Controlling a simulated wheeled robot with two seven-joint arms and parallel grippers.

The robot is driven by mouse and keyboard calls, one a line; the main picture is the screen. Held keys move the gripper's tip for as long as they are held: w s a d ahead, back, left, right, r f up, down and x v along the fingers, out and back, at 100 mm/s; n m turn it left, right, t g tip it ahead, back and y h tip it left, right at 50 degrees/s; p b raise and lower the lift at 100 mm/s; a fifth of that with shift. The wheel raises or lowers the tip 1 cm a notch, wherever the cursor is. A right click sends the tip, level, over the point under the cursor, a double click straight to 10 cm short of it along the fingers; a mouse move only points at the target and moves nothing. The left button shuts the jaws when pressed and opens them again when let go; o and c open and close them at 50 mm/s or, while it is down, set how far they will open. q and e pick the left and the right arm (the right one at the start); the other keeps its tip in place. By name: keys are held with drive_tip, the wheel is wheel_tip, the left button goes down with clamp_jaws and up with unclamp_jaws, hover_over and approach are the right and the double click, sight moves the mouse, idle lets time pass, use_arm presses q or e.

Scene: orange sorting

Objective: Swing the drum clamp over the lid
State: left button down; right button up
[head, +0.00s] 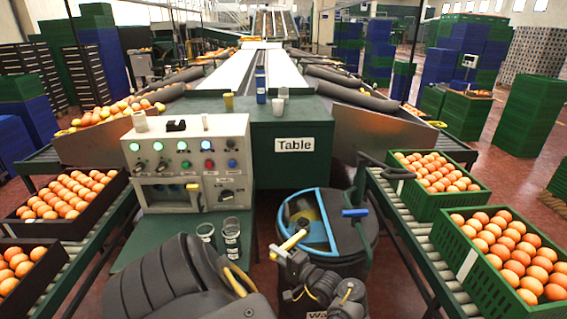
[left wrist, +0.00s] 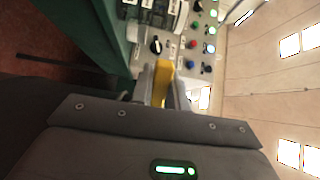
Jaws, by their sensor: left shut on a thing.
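A dark drum (head: 350,268) stands right of the control panel in the head view. Its round top has a blue rim and bar (head: 322,212), with something yellow visible inside. My left gripper (head: 281,255) is shut on the yellow handle, which also shows between the fingers in the left wrist view (left wrist: 161,78). My arm hides the drum's lower front and part of its label. I cannot tell whether the handle touches the lid. My right gripper is not in view.
The control panel (head: 187,165) with buttons and knobs stands close on the left. Two clear cups (head: 231,240) stand in front of it. Roller conveyors with orange crates (head: 435,192) flank both sides. A green table (head: 290,150) is behind the drum.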

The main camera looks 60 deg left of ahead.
use_arm(q)
drive_tip(key=shift+s+d+f, duration=0.1)
drive_tip(key=shift+s+f, duration=0.05)
drive_tip(key=shift+f, duration=0.05)
drive_tip(key=c, duration=1.7)
unclamp_jaws()
drive_tip(key=shift+o, duration=0.3)
drive_tip(key=shift+r, duration=0.1)
